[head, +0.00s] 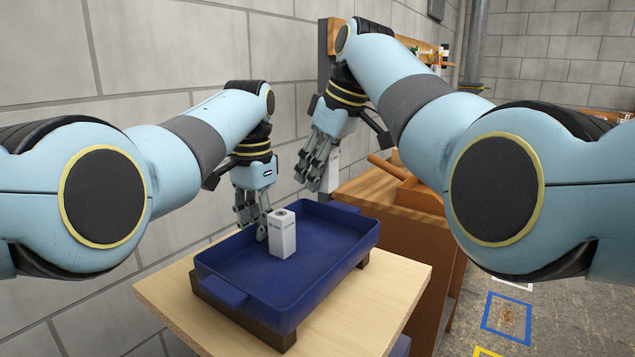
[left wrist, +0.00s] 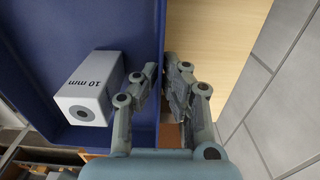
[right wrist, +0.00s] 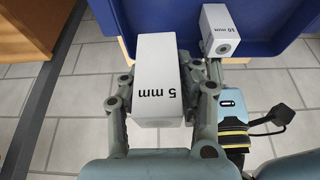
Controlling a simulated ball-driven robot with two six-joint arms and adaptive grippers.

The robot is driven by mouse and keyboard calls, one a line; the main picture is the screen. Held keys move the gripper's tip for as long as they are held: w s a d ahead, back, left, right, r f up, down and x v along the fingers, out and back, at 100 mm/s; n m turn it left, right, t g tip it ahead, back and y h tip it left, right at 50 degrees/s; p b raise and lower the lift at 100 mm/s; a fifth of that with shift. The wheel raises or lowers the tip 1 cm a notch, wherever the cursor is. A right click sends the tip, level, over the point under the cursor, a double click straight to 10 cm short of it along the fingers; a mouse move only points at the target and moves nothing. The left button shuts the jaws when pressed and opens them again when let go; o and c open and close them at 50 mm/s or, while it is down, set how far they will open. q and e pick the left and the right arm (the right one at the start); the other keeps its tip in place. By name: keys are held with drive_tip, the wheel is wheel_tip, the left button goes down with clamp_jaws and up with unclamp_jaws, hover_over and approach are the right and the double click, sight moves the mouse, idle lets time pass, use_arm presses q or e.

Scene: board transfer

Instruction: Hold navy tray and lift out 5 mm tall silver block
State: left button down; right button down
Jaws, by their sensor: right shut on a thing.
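The navy tray (head: 335,267) sits on a light wooden table. A white block marked 10 mm (head: 282,236) stands inside it, also seen in the left wrist view (left wrist: 88,88). My left gripper (head: 254,222) is at the tray's wall-side rim, its fingers apart with the rim (left wrist: 160,60) between them. My right gripper (head: 320,178) is shut on a pale block marked 5 mm (right wrist: 158,75), held up beyond the tray's far end; in the head view, part of this block (head: 332,168) shows behind the fingers.
The light wooden table (head: 365,320) has bare room in front of the tray. A brown wooden cabinet (head: 425,240) with a wooden box (head: 420,193) stands to the right. A block wall rises close behind on the left.

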use_arm(q)
drive_tip(key=c, duration=1.4)
unclamp_jaws()
